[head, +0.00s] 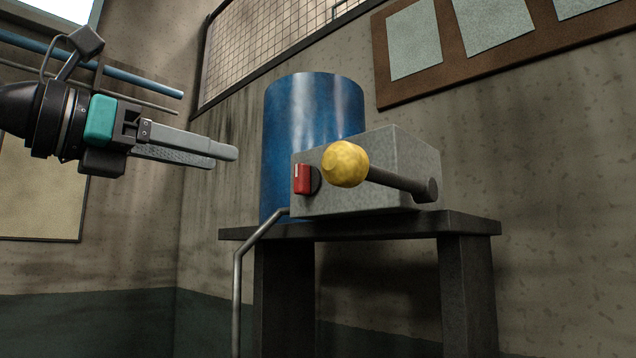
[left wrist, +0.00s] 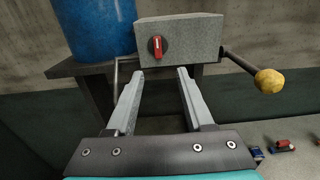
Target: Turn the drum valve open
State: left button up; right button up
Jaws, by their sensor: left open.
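A grey box (head: 405,150) sits on a dark stand in front of a blue drum (head: 305,115). A small red handle (head: 302,179) on a dark round base is on its front face; it points upright, also in the left wrist view (left wrist: 157,47). A lever with a yellow ball knob (head: 345,163) sticks out from the box's side; the knob also shows in the left wrist view (left wrist: 270,82). I cannot tell which one is the drum valve. My left gripper (head: 226,158) is open and empty, left of the box and apart from it. My right gripper is out of view.
The dark stand (head: 460,228) carries the box and drum. A bent grey pipe (head: 238,290) runs down from the box. Small red and blue parts (left wrist: 283,146) lie on the floor at lower right in the left wrist view. Space between gripper and box is clear.

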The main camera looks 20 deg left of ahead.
pick_arm(q)
send_near(297, 175)
jog(key=p+x, duration=0.2)
jog(key=x, duration=0.6)
jog(key=shift+w, duration=0.25)
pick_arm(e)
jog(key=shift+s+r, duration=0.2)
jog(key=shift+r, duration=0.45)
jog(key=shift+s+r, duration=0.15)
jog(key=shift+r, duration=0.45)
pick_arm(q)
jog(key=shift+c, duration=0.3)
grip_shut()
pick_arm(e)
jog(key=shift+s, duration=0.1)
